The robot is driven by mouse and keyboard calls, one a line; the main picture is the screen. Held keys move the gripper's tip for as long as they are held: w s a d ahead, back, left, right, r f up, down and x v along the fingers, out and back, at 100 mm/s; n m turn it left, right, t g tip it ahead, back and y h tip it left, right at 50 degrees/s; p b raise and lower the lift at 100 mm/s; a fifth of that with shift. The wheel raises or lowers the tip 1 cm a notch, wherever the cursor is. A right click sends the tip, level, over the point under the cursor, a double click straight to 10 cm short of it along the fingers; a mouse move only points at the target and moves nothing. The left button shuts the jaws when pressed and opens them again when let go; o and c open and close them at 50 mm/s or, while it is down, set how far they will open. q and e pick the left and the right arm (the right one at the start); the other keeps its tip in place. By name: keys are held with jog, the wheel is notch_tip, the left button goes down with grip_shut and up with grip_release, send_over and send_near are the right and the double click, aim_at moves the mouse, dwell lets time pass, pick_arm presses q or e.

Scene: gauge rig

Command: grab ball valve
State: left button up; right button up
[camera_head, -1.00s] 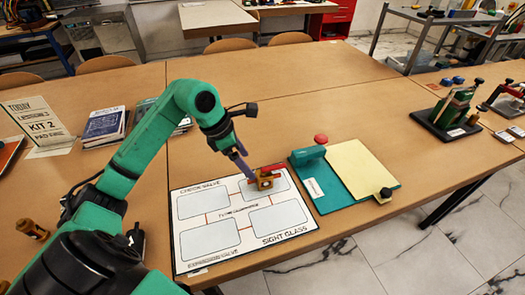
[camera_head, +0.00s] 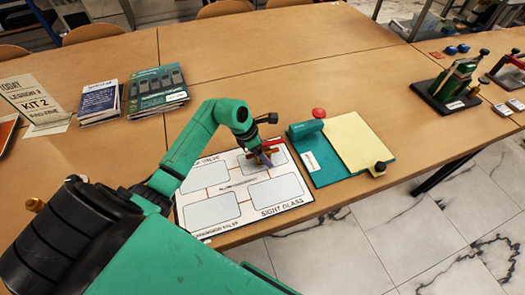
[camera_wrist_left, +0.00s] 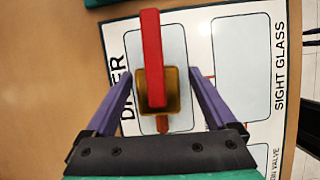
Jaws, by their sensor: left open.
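The ball valve has a brass body and a long red lever handle. In the head view the ball valve (camera_head: 267,150) is at the upper right box of the white board (camera_head: 225,221), partly hidden by my left gripper (camera_head: 262,156). In the left wrist view the ball valve (camera_wrist_left: 156,92) lies between the two purple fingers of my left gripper (camera_wrist_left: 160,90), one on each side. The fingers are open, with a visible gap to the brass body on both sides. The red lever points up in that view, beyond the fingertips. My right gripper is not in view.
A dark green fixture (camera_head: 452,83) stands far right. Table behind the board is bare.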

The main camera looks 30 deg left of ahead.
pick_arm(q)
jog(key=shift+w, duration=0.1)
grip_shut()
